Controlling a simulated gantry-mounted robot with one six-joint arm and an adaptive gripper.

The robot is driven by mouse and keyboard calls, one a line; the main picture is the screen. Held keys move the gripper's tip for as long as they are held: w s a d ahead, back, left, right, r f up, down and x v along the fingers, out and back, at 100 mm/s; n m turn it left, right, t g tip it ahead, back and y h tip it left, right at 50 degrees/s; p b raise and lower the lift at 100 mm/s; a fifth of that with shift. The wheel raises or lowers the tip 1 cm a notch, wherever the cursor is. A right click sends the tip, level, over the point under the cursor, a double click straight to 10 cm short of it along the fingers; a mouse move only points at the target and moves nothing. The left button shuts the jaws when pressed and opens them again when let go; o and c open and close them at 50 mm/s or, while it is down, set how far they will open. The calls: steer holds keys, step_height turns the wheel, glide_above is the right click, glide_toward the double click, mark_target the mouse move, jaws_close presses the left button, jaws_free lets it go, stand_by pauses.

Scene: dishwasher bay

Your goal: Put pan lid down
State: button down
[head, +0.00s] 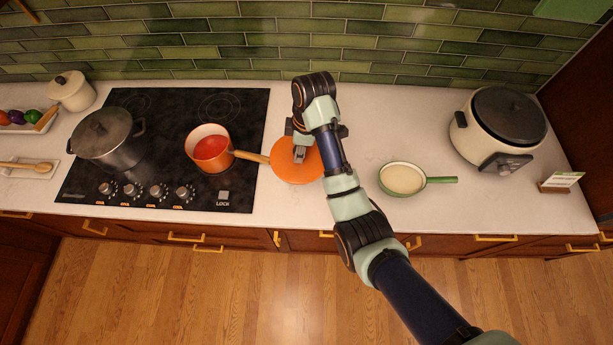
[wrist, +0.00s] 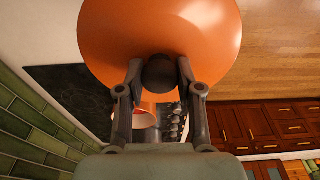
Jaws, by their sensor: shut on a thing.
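The orange pan lid (head: 297,168) is over the white counter just right of the stove. It fills the top of the wrist view (wrist: 165,35), with its dark round knob (wrist: 160,74) between my fingers. My gripper (head: 300,152) is shut on that knob; both fingers also show in the wrist view (wrist: 160,82). Whether the lid touches the counter or hangs above it I cannot tell. The orange saucepan (head: 208,133) stands uncovered on the stove with red contents (head: 211,148). Its wooden handle (head: 250,156) points right, and its end meets the lid's left edge in the head view.
The black stove (head: 160,184) also holds a grey lidded pot (head: 105,145). A green pan (head: 402,178) with pale contents lies right of my arm. A rice cooker (head: 497,130) stands farther right. The counter between lid and green pan is partly clear (head: 350,125).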

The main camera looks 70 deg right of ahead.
mark_target(307, 162)
step_height(307, 162, down, 14)
steer(key=b, duration=0.5)
steer(key=shift+f+b, duration=0.5)
steer(key=shift+f, duration=1.8)
steer(key=shift+f, duration=0.1)
steer(key=c, duration=0.7)
jaws_free()
steer(key=shift+s, duration=0.1)
steer(key=shift+c, duration=0.2)
steer(key=r, duration=0.4)
steer(key=s+r+p, duration=0.1)
steer(key=r, duration=0.3)
steer(key=r+p, duration=0.1)
steer(key=r, duration=0.3)
steer(key=shift+s+d, duration=0.25)
steer(key=shift+s, duration=0.1)
